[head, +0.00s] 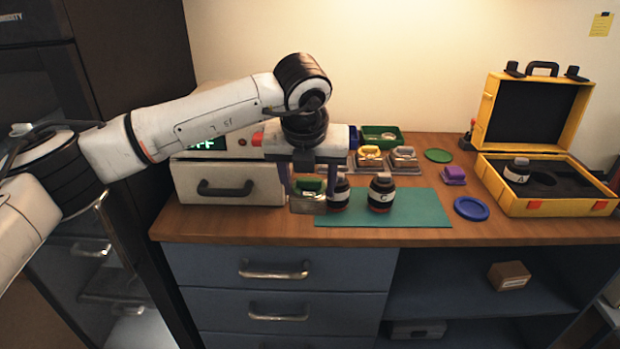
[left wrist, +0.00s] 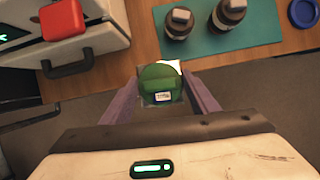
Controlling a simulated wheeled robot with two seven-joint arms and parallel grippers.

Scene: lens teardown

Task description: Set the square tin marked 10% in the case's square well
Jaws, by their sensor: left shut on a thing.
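My left gripper (head: 308,187) is shut on a square metal tin (head: 307,204) with a green knob (head: 310,186). It holds the tin near the table's front edge, just left of the dark jars. In the left wrist view the tin's green knob (left wrist: 160,84) sits between the two fingers, with a small white label too small to read. The open yellow case (head: 558,207) stands at the table's right end. Its dark foam insert shows a round well (head: 541,178) and a jar (head: 517,170); I cannot make out a square well clearly. My right gripper is not in view.
Two dark jars (head: 381,194) stand on the green mat (head: 430,208). Behind are tins with yellow (head: 370,153) and brown (head: 404,153) knobs and a green tray (head: 381,132). A purple block (head: 454,175), blue disc (head: 471,208) and green disc (head: 438,155) lie left of the case.

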